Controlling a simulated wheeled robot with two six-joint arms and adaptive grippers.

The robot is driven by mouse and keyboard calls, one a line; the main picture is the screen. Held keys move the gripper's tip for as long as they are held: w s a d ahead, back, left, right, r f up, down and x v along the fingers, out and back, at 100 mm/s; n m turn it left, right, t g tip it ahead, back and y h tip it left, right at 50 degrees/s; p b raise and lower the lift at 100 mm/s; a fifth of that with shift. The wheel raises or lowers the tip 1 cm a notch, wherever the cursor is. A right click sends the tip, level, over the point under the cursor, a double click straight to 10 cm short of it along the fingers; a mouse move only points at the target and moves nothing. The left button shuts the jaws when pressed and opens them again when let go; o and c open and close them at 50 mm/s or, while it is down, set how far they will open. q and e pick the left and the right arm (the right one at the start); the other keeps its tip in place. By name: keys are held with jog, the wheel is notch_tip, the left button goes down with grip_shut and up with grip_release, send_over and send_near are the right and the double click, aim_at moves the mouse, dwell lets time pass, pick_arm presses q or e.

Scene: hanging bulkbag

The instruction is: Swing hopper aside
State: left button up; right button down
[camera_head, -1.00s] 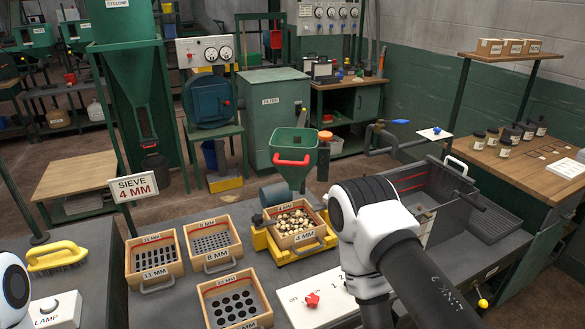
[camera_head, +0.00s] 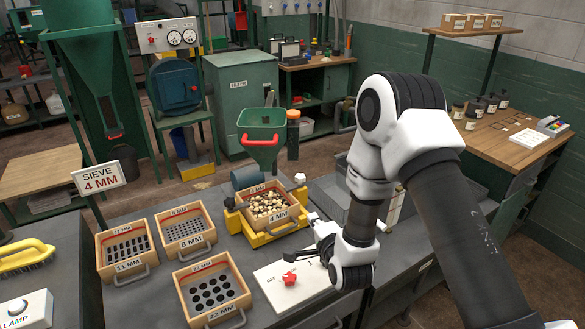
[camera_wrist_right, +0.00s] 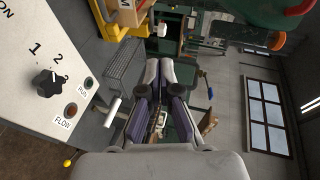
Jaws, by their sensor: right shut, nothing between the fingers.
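The green hopper (camera_head: 264,127) with a red front handle (camera_head: 263,142) hangs above the sieve box in the head view. Its spout points down over the 4 MM sieve (camera_head: 268,204), which is full of pale and brown pieces. In the right wrist view the green hopper (camera_wrist_right: 232,12) and its red handle show at the upper right. My right gripper (camera_head: 316,240) is shut and empty, below and to the right of the hopper, beside the control box and apart from the handle. The right wrist view shows its fingers (camera_wrist_right: 163,72) close together. My left gripper is out of view.
A white control box (camera_head: 292,285) with a red knob lies just under my right gripper. The 11 MM (camera_head: 127,250), 8 MM (camera_head: 187,230) and 22 MM (camera_head: 212,290) sieves sit to the left. An orange-topped post (camera_head: 293,130) stands right of the hopper.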

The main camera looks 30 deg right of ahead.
jog(key=w+d+r+m+t, duration=0.1)
jog(key=r, duration=0.5)
jog(key=w+d+r+t+h, duration=0.1)
jog(key=w+r, duration=0.1)
jog(key=r, duration=0.5)
jog(key=shift+w+d+r+m+t+h, duration=0.2)
jog(key=shift+d+m+t+h, duration=0.1)
jog(key=shift+d+m+t, duration=0.1)
jog(key=shift+w, duration=0.1)
